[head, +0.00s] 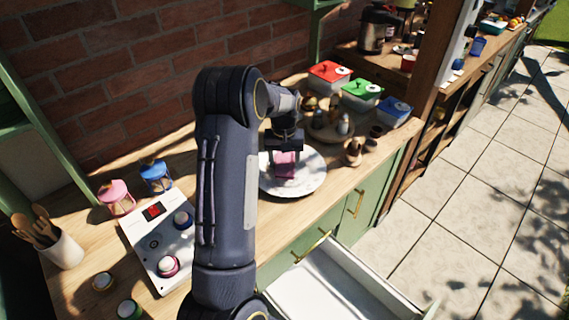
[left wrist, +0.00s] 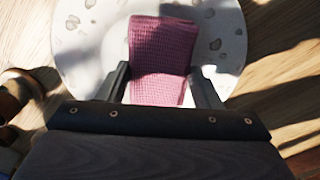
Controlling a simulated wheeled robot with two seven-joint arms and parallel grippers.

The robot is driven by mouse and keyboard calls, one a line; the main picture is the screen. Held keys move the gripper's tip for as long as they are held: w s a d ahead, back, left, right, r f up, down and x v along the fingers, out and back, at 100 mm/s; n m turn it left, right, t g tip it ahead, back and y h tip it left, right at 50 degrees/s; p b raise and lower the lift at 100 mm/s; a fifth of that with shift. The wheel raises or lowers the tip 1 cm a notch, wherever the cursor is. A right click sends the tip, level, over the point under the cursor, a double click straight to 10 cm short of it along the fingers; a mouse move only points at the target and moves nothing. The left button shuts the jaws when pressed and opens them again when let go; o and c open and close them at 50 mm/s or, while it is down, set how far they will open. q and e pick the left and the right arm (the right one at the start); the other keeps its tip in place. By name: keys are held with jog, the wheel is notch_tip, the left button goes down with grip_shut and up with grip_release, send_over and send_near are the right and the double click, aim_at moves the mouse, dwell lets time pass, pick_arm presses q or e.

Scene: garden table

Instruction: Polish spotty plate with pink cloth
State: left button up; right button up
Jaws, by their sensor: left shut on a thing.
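The spotty plate (head: 308,178) is white and round and lies on the wooden counter. Its grey-brown spots show in the left wrist view (left wrist: 82,50). My left gripper (head: 285,152) points down over the plate and is shut on the pink cloth (head: 286,170). In the left wrist view the pink waffle-weave cloth (left wrist: 162,50) sits between the two dark fingers, over the middle of the plate. I cannot tell how firmly the cloth presses on the plate. My left arm hides the plate's left edge. My right gripper is not in view.
Left on the counter (head: 345,193) are a white scale-like device (head: 158,240), pink (head: 116,197) and blue (head: 156,176) lanterns and a utensil pot (head: 62,248). Behind the plate stand a round tray of shakers (head: 330,130) and lidded boxes (head: 362,92). An open drawer (head: 325,285) juts out in front.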

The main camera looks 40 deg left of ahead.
pick_arm(q)
notch_tip(320, 180, up, 2)
jog(key=shift+d+p, duration=0.1)
jog(key=shift+p, duration=0.25)
jog(key=shift+r+p, duration=1.6)
jog(key=shift+r, duration=0.7)
